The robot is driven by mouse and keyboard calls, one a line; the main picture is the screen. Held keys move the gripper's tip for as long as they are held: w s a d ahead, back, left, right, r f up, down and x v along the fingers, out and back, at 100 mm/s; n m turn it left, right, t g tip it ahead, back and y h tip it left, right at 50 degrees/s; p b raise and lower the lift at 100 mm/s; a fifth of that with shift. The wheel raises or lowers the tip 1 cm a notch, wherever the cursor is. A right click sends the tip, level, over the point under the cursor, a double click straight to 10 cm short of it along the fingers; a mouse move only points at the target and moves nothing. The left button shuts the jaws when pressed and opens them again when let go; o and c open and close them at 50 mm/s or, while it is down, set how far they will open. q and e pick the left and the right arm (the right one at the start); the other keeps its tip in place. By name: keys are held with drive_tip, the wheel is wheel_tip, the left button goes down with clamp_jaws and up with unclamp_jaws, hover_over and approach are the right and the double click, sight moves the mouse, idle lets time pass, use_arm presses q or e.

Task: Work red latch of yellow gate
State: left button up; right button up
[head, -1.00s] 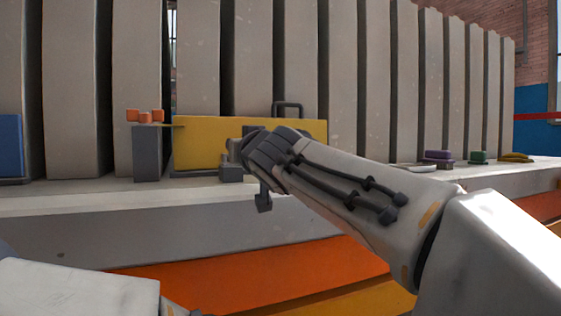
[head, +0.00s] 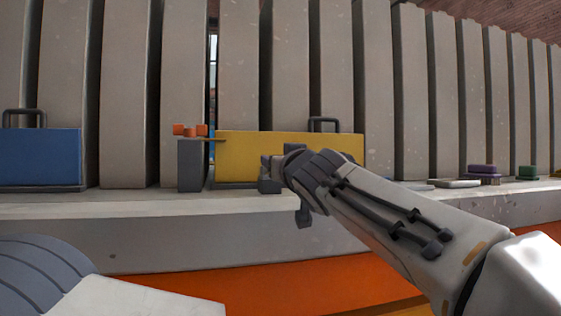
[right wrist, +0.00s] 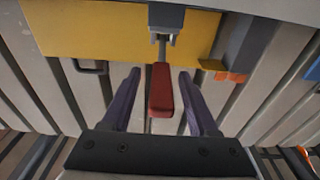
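The yellow gate (head: 240,150) stands upright on the pale ledge in the head view, with a dark handle on top. My right gripper (right wrist: 160,75) is in front of the gate and open. In the right wrist view the red latch (right wrist: 161,95) lies between the two purple-grey fingers, with a visible gap on each side. Its stem runs to a grey bracket (right wrist: 165,18) on the yellow gate (right wrist: 110,30). In the head view my right arm covers part of the gate and the red latch does not show. My left arm shows at the lower left, its gripper out of view.
A grey post (head: 191,165) with an orange piece (head: 190,131) stands left of the gate. A blue gate (head: 40,157) is further left. Purple (head: 484,171) and green (head: 527,172) pieces lie on the ledge (head: 130,206) at right. Tall grey panels rise behind.

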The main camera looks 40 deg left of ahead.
drive_tip(key=b+v, duration=0.5)
drive_tip(key=v, duration=0.5)
drive_tip(key=shift+d+b, duration=0.15)
drive_tip(key=shift+b, duration=0.15)
drive_tip(key=shift+s, duration=0.15)
